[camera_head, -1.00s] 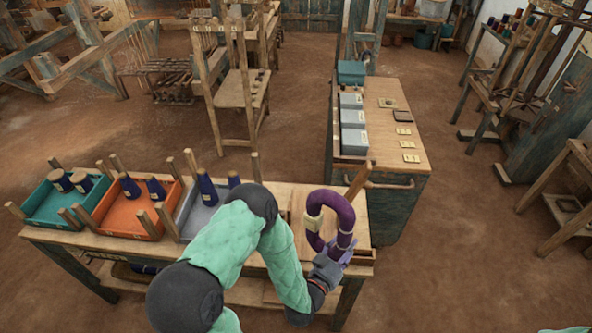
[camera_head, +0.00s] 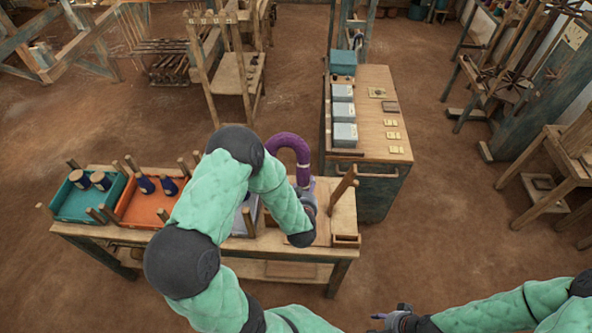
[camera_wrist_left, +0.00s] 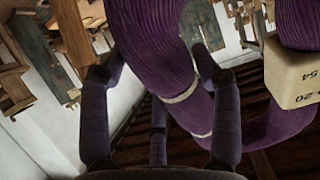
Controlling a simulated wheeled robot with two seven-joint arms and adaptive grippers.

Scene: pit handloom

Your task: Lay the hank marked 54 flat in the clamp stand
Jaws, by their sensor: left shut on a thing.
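The purple hank (camera_head: 288,143) is an upright loop above the right part of the bench, held in my left gripper (camera_head: 307,200). My arm hides its lower left part. In the left wrist view the hank (camera_wrist_left: 150,45) runs between the fingers of the gripper (camera_wrist_left: 155,72), and its pale tag (camera_wrist_left: 295,78) reads 54 and 20. A slanted wooden post (camera_head: 343,188) stands at the bench's right end, right of the hank; I cannot tell if it belongs to the clamp stand. My right gripper (camera_head: 386,318) is low in the head view, away from the bench, its jaws unclear.
The bench (camera_head: 345,215) carries a teal tray (camera_head: 70,205), an orange tray (camera_head: 135,212) and a grey tray partly behind my arm, with upright pegs. A cabinet (camera_head: 375,100) with grey boxes stands behind on the right.

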